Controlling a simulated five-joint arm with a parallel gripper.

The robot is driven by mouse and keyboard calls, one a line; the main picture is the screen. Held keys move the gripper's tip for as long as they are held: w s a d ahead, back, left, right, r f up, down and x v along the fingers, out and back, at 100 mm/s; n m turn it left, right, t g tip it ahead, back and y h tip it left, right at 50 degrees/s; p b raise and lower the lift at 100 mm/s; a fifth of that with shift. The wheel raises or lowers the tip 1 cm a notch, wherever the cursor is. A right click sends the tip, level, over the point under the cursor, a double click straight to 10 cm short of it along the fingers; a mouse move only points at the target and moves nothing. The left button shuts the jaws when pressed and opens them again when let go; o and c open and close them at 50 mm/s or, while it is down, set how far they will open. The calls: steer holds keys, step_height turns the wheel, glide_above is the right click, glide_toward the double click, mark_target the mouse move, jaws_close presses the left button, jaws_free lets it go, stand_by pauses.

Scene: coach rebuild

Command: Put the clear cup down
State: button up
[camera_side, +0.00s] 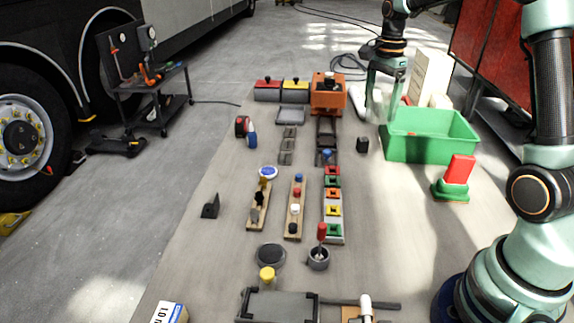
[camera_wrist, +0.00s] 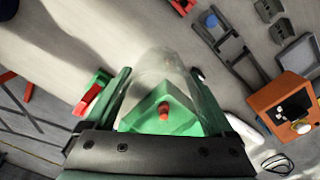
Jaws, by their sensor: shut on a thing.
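My gripper (camera_wrist: 163,82) is shut on the clear cup (camera_wrist: 160,62), which shows as a see-through shape between the two green fingers in the wrist view. In the side view my gripper (camera_side: 385,98) is at the far end of the table, by the back left corner of the green bin (camera_side: 430,150). The cup is hard to make out there, as it blends with the fingers and the grey table. Through the cup in the wrist view, green surfaces and a small red piece show. How high the cup is above the table I cannot tell.
An orange machine (camera_side: 327,96) stands left of my gripper, and a white box (camera_side: 432,75) behind the bin. A small black block (camera_side: 362,145) lies left of the bin. A red block (camera_side: 460,169) on a green base stands to the right. Bare table lies nearer, left of that base.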

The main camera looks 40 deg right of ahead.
steer(key=shift+r, duration=0.5)
steer(key=w+a+n, duration=0.3)
steer(key=a+n, duration=0.1)
steer(key=a, duration=0.9)
steer(key=w+a+n, duration=0.3)
steer(key=a+n, duration=0.1)
steer(key=a, duration=0.9)
steer(key=s+a+n, duration=0.3)
steer(key=a, duration=0.8)
steer(key=s+a+n, duration=0.4)
steer(key=a, duration=0.8)
steer(key=shift+s+a+r, duration=0.2)
steer(key=shift+s+a, duration=0.05)
step_height(320, 180, down, 20)
steer(key=shift+r, duration=0.2)
steer(key=shift+f, duration=0.15)
